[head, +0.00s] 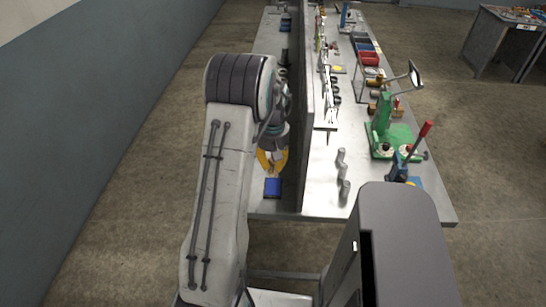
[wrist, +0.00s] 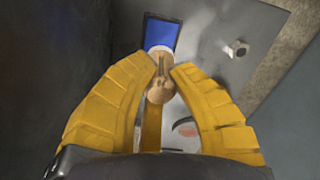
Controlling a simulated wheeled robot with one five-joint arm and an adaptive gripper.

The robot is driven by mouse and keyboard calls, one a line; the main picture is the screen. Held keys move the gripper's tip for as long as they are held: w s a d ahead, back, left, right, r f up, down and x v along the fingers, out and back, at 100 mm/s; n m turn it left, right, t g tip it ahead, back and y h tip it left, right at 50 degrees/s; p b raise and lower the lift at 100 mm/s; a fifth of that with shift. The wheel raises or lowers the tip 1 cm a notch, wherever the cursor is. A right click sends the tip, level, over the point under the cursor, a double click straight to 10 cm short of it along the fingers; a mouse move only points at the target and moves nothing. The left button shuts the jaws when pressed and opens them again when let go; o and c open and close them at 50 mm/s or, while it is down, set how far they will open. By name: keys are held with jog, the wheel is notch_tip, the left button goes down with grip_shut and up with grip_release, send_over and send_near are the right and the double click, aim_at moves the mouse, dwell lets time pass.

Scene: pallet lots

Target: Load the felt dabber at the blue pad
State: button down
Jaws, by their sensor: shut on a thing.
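My gripper (wrist: 166,66) is shut on the felt dabber (wrist: 160,91), a tan wooden piece between the yellow fingertips. A pale end shows just beyond the fingertips, over the near edge of the blue pad (wrist: 161,33). I cannot tell whether it touches the pad. In the head view the blue pad (head: 272,188) lies near the front end of the narrow bench strip left of the dark divider. My gripper (head: 272,172) is just behind it there, and the dabber is not clear in that view.
A small metal knob or peg (wrist: 237,49) stands right of the pad in the wrist view. The tall divider (head: 304,120) runs close along my gripper's right. Beyond it are a green press (head: 385,140), grey cylinders (head: 341,160) and a red bin (head: 369,58).

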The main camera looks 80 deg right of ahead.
jog(key=shift+d+f, duration=0.3)
jog(key=shift+d, duration=0.15)
jog(key=shift+a+f+b, duration=0.1)
jog(key=shift+f+b, duration=1.5)
jog(key=shift+f, duration=1.15)
jog(key=shift+f+b, duration=0.55)
jog(key=shift+f, duration=0.05)
jog(key=shift+r, duration=0.2)
dwell(0.3)
jog(key=shift+r+p, duration=2.4)
jog(key=shift+r, duration=1)
jog(key=shift+w, duration=0.1)
